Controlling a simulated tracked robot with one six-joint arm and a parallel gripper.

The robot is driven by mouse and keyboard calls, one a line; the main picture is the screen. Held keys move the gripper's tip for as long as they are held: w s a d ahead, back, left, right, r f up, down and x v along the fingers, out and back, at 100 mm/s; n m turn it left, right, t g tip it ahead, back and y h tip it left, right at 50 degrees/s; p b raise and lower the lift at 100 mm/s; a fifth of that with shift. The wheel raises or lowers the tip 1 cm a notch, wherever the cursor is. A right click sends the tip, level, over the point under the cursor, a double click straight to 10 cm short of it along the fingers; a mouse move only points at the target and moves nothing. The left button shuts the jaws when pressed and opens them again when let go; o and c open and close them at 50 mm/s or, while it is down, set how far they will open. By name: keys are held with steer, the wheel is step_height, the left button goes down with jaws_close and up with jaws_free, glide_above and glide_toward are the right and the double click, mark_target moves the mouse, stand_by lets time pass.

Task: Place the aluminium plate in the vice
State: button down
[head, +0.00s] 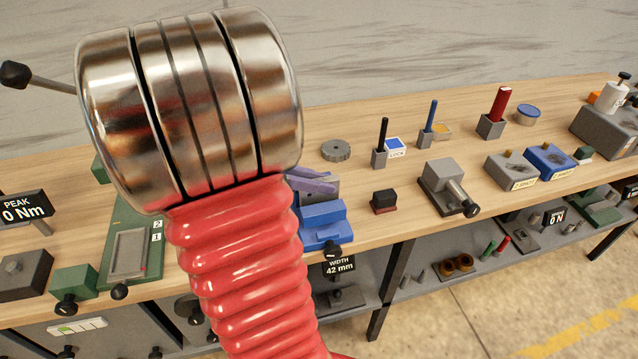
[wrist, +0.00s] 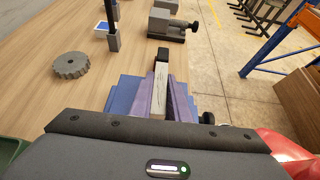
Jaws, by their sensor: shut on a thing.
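My gripper (wrist: 161,88) has two purple fingers, shut on a pale grey, streaked plate (wrist: 159,92), which stands on edge between them. The fingers also show in the head view (head: 311,181), just beyond my arm. The blue vice (head: 323,224) is on the bench's front edge, partly hidden by my arm. In the wrist view, its blue stepped body (wrist: 124,96) shows on both sides of the fingers, below them. The plate is over or between the vice's jaws; I cannot tell whether it touches them.
A small black block (head: 384,200) stands right of the vice. A grey clamp with a screw handle (head: 446,184) is further right. A grey toothed disc (head: 336,151) lies behind. Bare wood lies between these things.

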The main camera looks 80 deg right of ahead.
steer(key=shift+f, duration=0.25)
steer(key=shift+f, duration=0.1)
steer(key=c, duration=1.7)
jaws_free()
steer(key=v, duration=1.2)
